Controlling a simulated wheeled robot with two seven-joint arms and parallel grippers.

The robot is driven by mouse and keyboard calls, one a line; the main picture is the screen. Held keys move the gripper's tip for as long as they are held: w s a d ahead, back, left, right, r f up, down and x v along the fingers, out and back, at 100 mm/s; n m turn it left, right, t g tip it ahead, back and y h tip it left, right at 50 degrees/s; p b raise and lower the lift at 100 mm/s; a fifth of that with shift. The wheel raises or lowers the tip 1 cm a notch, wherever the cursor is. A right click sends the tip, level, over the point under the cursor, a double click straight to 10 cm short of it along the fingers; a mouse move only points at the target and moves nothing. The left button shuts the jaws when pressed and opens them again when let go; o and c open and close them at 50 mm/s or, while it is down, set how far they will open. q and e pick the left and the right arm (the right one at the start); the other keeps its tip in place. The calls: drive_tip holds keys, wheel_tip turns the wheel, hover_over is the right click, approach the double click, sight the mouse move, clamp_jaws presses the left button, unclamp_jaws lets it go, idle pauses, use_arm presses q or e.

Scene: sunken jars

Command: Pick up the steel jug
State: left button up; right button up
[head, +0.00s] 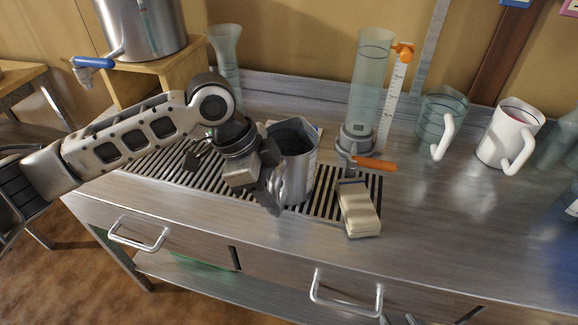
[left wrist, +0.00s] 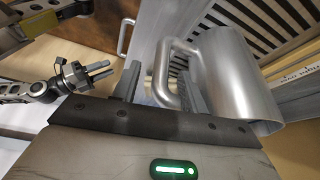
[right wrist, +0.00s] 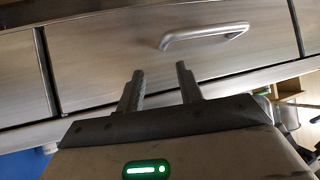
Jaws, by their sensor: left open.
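The steel jug (head: 300,172) stands on the striped drain grate of the steel counter, partly hidden behind my left gripper (head: 268,196). In the left wrist view the jug (left wrist: 240,80) fills the right side, with its handle (left wrist: 161,75) toward the gripper. My left gripper (left wrist: 160,84) is open, with one finger on each side of the handle; I cannot tell whether either touches it. My right gripper (right wrist: 160,75) is open and empty in front of a drawer.
A sponge-like block (head: 358,208) lies right of the jug. A glass mug (head: 438,122) and white mug (head: 508,135) stand farther right. The front right counter is clear. Drawer handles (head: 345,293) stick out below.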

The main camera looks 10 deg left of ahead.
use_arm(q)
drive_tip(key=shift+d+f, duration=0.25)
drive_tip(key=shift+f, duration=0.3)
drive_tip(key=c, duration=0.9)
drive_tip(key=shift+w, duration=0.1)
clamp_jaws()
use_arm(e)
drive_tip(key=shift+s+d+f, duration=0.1)
drive_tip(key=shift+f, duration=0.15)
use_arm(q)
drive_tip(key=shift+r, duration=0.1)
use_arm(e)
drive_tip(key=shift+s, duration=0.1)
use_arm(q)
drive_tip(key=shift+r, duration=0.45)
wheel_tip(320, 180, up, 2)
drive_tip(key=shift+r, duration=0.15)
drive_tip(key=s+d+r, duration=0.2)
drive_tip(key=s+r, duration=0.7)
drive_tip(key=s, duration=0.5)
drive_tip(key=shift+r+p, duration=0.3)
drive_tip(key=shift+r, duration=0.05)
use_arm(e)
drive_tip(key=shift+w+r, duration=0.2)
drive_tip(key=shift+r, duration=0.05)
use_arm(q)
drive_tip(key=shift+w+d, duration=0.1)
drive_tip(key=shift+w, duration=0.05)
use_arm(e)
drive_tip(key=shift+s, duration=0.15)
